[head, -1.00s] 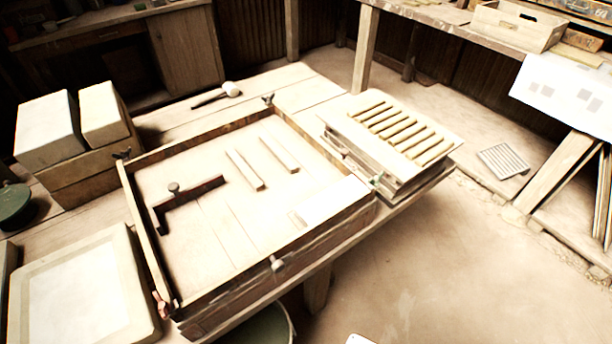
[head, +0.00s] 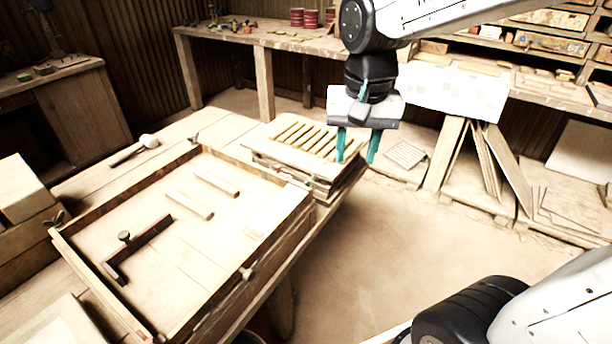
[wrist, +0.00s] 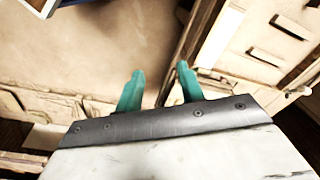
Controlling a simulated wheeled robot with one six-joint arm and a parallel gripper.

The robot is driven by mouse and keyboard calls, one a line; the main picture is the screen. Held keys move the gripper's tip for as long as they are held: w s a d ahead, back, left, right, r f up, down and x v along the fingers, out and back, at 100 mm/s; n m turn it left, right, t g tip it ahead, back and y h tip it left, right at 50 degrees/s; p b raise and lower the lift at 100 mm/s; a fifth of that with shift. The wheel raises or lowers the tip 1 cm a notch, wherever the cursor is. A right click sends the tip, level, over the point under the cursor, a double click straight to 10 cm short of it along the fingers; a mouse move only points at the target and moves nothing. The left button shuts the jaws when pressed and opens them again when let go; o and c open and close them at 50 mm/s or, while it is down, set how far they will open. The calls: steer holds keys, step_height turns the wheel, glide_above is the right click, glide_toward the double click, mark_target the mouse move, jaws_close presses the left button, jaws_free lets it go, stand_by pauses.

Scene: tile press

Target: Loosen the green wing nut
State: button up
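The wooden frame (head: 180,313) lies on the workbench, with a fitting at each corner. In the earlier head view a small green wing nut shows at its right corner, by the slatted stack. In the head view now that right corner fitting (head: 311,184) is too small to make out its colour or wings. My gripper (head: 357,160) hangs above and right of this corner, in front of the stack's right edge. Its two teal fingers point down, apart and empty. The wrist view also shows the gripper (wrist: 160,70) open, with nothing between the fingers and no green nut I can identify.
The slatted stack (head: 262,143) stands at the bench end beside the frame. A dark wing nut (head: 57,218) sits at the frame's left corner. A mallet (head: 148,142) lies behind the frame. The floor (head: 370,260) right of the bench is open.

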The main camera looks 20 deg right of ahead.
mark_target(310, 180)
steer(key=w+f+m, duration=0.2)
steer(key=w+f, duration=0.1)
steer(key=w, duration=0.2)
steer(key=w+a+f+m, duration=0.1)
steer(key=w+f+m, duration=0.1)
steer(key=w+f, duration=0.2)
steer(key=w+f+m, duration=0.2)
steer(key=w+f, duration=0.2)
steer(key=w, duration=0.3)
steer(key=shift+w+a+g, duration=0.25)
steer(key=shift+a+g, duration=0.1)
steer(key=shift+g, duration=0.05)
step_height(310, 180, down, 7)
jaws_close()
